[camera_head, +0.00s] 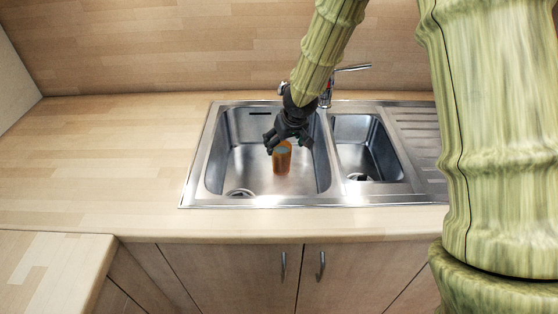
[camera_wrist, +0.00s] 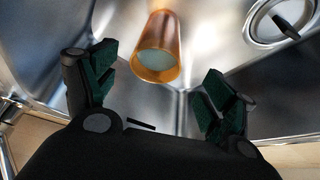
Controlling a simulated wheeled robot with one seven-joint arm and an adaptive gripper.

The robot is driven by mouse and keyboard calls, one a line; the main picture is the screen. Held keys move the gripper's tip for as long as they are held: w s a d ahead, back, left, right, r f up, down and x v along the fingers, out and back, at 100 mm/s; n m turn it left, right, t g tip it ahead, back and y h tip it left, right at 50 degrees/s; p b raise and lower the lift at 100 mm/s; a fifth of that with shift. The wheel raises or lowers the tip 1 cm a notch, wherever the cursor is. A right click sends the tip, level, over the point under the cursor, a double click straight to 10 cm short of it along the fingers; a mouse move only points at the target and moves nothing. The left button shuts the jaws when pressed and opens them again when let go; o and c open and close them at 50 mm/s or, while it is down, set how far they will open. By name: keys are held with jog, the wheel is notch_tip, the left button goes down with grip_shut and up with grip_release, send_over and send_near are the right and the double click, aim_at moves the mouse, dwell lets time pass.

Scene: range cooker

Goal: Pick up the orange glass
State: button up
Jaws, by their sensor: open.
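The orange glass (camera_head: 282,158) stands in the large left basin of the steel sink (camera_head: 236,160). In the wrist view the glass (camera_wrist: 158,48) shows at the top middle, its rim facing the camera. My gripper (camera_head: 283,144) is over the basin, just above the glass and partly in front of its top. In the wrist view my gripper (camera_wrist: 155,90) is open, with its dark green finger pads apart. The glass lies beyond the fingertips, roughly centred between them, and no finger is seen to touch it.
The basin walls and the divider to the smaller right basin (camera_head: 365,146) stand close around my gripper. A drain (camera_wrist: 272,20) lies in the basin floor. A tap (camera_head: 352,68) stands behind the sink. The wooden counter (camera_head: 110,150) on the left is clear.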

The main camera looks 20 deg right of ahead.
aim_at(281, 157)
jog(key=shift+s+d+x, duration=0.1)
jog(key=shift+s+x, duration=0.05)
jog(key=shift+x, duration=1.45)
jog(key=shift+s+d+x, duration=0.1)
jog(key=shift+x, duration=1.5)
jog(key=shift+s+d+x, duration=0.1)
jog(key=shift+s+x, duration=0.05)
jog(key=shift+x, duration=1.5)
jog(key=shift+f, duration=0.2)
jog(key=c, duration=1.5)
jog(key=shift+r, duration=0.25)
